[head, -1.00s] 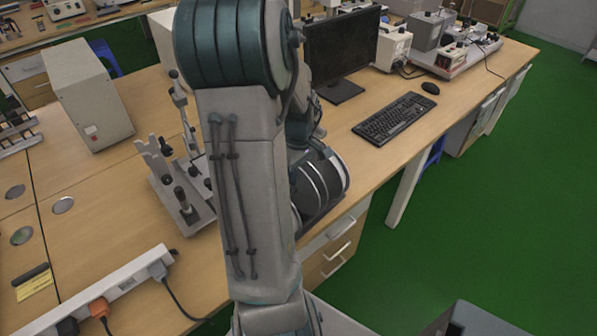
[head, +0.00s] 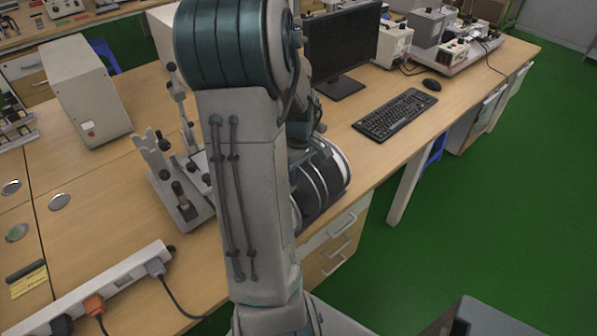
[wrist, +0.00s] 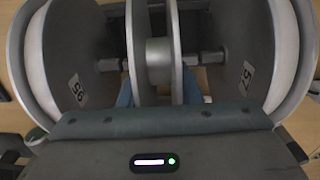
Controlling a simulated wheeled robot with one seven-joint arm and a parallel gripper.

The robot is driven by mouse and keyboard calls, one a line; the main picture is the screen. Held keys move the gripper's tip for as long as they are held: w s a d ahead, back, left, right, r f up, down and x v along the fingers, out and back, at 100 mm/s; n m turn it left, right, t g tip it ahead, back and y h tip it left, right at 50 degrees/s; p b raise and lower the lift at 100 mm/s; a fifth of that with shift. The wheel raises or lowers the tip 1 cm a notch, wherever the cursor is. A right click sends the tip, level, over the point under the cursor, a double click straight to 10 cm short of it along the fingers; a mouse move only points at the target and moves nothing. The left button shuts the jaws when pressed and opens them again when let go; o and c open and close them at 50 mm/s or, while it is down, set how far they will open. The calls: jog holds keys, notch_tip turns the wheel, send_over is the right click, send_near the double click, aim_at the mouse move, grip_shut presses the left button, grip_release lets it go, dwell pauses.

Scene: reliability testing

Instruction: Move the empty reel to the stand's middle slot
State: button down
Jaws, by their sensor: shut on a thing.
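In the wrist view the empty reel (wrist: 133,50) has bare silver flanges and a grey hub. My gripper (wrist: 158,92) is shut on it, with blue fingers showing at either side of the hub. A shaft (wrist: 212,57) shows on both sides of the reel. A full reel marked 56 (wrist: 62,65) is close on the left, and one marked 57 (wrist: 235,60) is close on the right; both carry white windings. I cannot tell whether the shaft rests in a slot. In the head view my arm hides the gripper and the empty reel.
In the head view a grey metal fixture with forked uprights and black knobs (head: 180,195) stands left of my arm. A power strip (head: 125,275) lies in front of it. A monitor (head: 342,45) and keyboard (head: 392,114) are at right. Green floor is open beyond the bench edge.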

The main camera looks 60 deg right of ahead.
dwell(0.3)
jog(key=shift+c, duration=2)
grip_release()
jog(key=shift+r+p, duration=2.25)
jog(key=shift+r, duration=1.25)
